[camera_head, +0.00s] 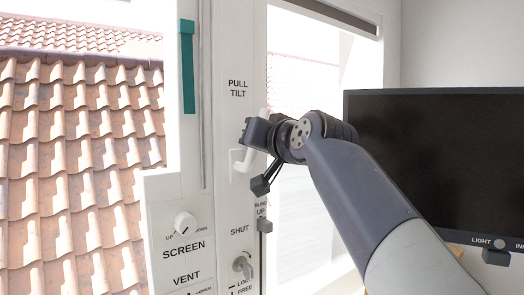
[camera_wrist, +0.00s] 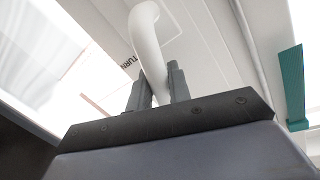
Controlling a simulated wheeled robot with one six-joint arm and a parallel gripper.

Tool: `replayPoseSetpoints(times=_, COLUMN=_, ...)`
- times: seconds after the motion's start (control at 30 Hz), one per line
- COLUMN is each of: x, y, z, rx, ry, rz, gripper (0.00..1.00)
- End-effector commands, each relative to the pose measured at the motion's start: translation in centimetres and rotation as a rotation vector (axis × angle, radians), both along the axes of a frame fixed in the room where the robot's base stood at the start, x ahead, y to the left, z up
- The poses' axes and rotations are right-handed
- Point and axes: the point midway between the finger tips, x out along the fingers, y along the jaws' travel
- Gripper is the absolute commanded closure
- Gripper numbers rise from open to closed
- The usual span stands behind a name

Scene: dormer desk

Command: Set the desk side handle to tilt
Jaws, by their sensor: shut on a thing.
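The white window handle (camera_head: 242,165) is mounted on the white frame post, between the label "PULL TILT" (camera_head: 238,88) above it and the label "SHUT" (camera_head: 240,229) below it. Its grip appears to slant upward from the mount, partly hidden behind my gripper (camera_head: 255,158). In the wrist view the curved white handle (camera_wrist: 147,38) runs down between the two dark fingers of my gripper (camera_wrist: 158,88), which is shut on it. Part of a label reading "TURN" (camera_wrist: 131,63) shows beside the handle.
A black monitor (camera_head: 445,160) stands at the right. The post carries a screen knob (camera_head: 185,224), a blind slider (camera_head: 265,225) and a lock key (camera_head: 242,266). A teal strip (camera_head: 187,67) is at the upper left. Tiled roofs (camera_head: 75,150) show outside.

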Motion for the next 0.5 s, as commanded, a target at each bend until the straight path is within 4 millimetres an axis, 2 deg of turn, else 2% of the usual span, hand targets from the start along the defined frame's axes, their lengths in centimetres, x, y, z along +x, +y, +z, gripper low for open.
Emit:
replayPoseSetpoints(times=0.2, x=-0.6, y=0.9, z=-0.1, rx=-0.143, ry=-0.095, rz=0.002, gripper=1.0)
replayPoseSetpoints(times=0.5, x=-1.1, y=1.7, z=0.1, rx=-0.271, ry=-0.179, rz=0.002, gripper=1.0)
